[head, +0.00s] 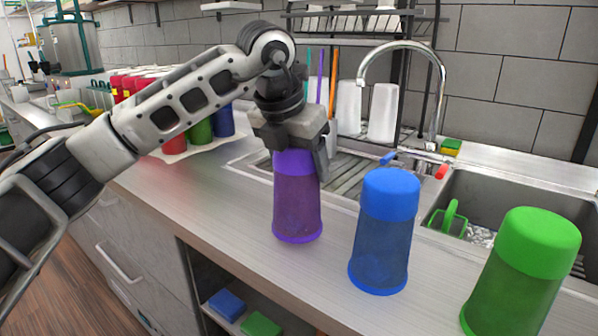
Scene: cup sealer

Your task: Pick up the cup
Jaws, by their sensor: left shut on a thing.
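A purple cup (297,205) stands upside down on the metal counter, with its wide rim at the bottom. My left gripper (296,150) reaches down from above and is shut on the upper end of the purple cup. The cup's base appears at or very near the counter; I cannot tell whether there is a gap. A blue cup (384,235) and a green cup (525,270) stand upside down to its right, untouched. My right gripper does not show.
A sink (490,205) with a curved faucet (440,90) lies behind the cups. A tray (175,153) with red, green and blue cups stands at the back left. White cups (383,112) stand by the wall. The counter left of the purple cup (215,185) is clear.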

